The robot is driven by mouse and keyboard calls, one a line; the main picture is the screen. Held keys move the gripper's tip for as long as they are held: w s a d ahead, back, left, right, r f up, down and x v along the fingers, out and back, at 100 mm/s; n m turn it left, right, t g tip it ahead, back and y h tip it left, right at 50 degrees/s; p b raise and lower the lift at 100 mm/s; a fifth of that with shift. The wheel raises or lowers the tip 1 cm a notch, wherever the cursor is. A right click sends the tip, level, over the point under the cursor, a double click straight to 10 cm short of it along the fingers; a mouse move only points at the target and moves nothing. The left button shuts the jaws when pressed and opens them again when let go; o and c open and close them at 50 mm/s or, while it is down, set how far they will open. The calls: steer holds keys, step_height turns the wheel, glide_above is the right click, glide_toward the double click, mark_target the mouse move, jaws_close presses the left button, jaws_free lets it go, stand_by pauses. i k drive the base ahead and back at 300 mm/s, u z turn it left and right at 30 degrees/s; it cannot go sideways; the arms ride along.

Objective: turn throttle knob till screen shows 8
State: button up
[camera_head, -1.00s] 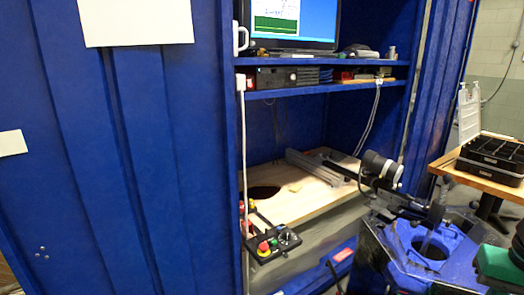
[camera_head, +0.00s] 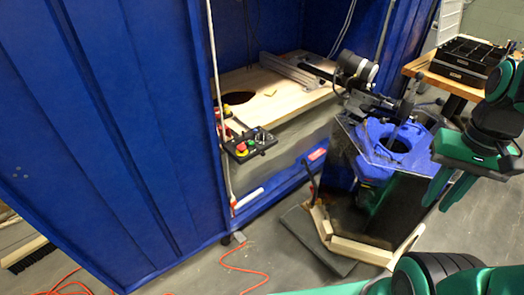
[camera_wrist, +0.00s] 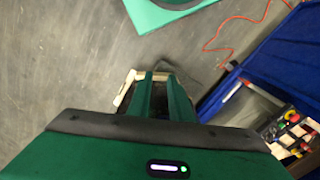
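A small black control box (camera_head: 247,147) sits at the front edge of the wooden board in the blue cabinet. It carries a red button on a yellow base, a green button and a dark knob (camera_head: 261,135), too small to read its setting. In the wrist view the control box (camera_wrist: 285,128) shows at the lower right edge; its knob cannot be made out. The screen is out of both current views. My gripper (camera_head: 436,204) is at the right, well apart from the box, fingers pointing down. Its green fingers (camera_wrist: 160,75) stand apart with nothing between them.
A blue tank (camera_head: 385,150) with a black thruster assembly (camera_head: 357,68) stands right of the cabinet, close to my gripper. A wooden table (camera_head: 440,80) with a black case is behind. An orange cable (camera_head: 245,272) lies on the floor.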

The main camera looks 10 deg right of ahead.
mark_target(264, 135)
steer(key=k, duration=1.1)
steer(key=u, duration=0.5)
steer(key=i, duration=2.05)
steer(key=z, duration=0.05)
